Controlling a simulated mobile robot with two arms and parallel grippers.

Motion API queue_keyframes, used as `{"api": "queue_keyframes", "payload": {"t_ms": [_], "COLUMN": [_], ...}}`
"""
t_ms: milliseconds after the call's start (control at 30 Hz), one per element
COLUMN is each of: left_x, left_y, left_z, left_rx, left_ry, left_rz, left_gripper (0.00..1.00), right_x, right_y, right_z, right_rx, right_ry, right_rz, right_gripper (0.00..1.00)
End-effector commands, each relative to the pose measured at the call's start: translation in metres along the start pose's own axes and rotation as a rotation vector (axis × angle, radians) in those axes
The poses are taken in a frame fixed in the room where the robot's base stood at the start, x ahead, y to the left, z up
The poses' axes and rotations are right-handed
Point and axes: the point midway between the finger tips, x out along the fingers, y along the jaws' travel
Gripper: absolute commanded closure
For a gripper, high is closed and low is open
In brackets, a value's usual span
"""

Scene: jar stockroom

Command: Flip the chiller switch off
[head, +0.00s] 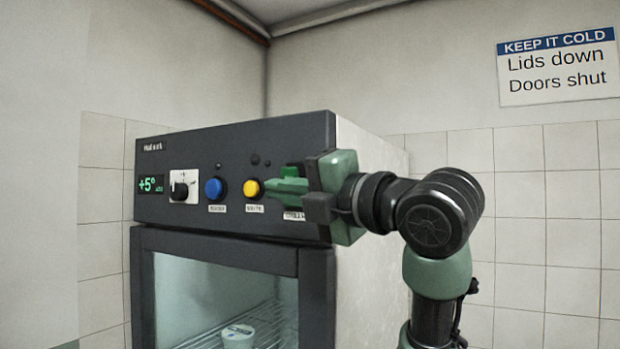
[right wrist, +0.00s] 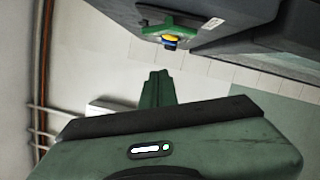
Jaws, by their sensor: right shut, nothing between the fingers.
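I cannot tell the lever's position. My right gripper is shut and empty, its green fingers pointing left across the panel front. In the right wrist view the closed fingertips (right wrist: 157,76) are apart from the switch plate, with a gap between. My left gripper is not in view.
The dark control panel also carries a green +5° display (head: 151,184), a black knob (head: 180,190) on a white plate, a blue button (head: 214,188) and a yellow button (head: 251,188). Below is a glass door with a white tub (head: 238,336) inside. A sign (head: 558,66) hangs right.

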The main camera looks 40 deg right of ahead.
Motion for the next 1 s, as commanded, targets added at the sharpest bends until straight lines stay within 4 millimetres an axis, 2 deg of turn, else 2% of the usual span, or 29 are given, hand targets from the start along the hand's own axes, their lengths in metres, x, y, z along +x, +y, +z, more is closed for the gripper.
{"api": "queue_keyframes", "payload": {"t_ms": [33, 100, 300, 767, 933, 1000], "left_x": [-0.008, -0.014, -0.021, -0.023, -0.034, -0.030], "left_y": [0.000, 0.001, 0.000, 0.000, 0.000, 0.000], "left_z": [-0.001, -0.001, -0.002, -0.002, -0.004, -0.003], "left_rx": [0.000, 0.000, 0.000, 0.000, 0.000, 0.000], "left_ry": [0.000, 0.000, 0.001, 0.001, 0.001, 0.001], "left_rz": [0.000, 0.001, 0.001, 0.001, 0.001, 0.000], "left_gripper": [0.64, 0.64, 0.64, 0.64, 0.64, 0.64], "right_x": [0.011, 0.011, 0.016, 0.016, 0.018, 0.018], "right_y": [0.002, 0.003, 0.002, 0.000, 0.005, 0.002], "right_z": [0.000, 0.016, 0.035, 0.040, 0.052, 0.049], "right_rx": [0.002, 0.004, 0.001, 0.004, 0.101, 0.106], "right_ry": [0.005, -0.001, 0.000, -0.001, -0.005, -0.001], "right_rz": [-0.004, -0.002, 0.000, -0.001, -0.030, -0.026], "right_gripper": [1.00, 1.00, 1.00, 1.00, 1.00, 1.00]}}
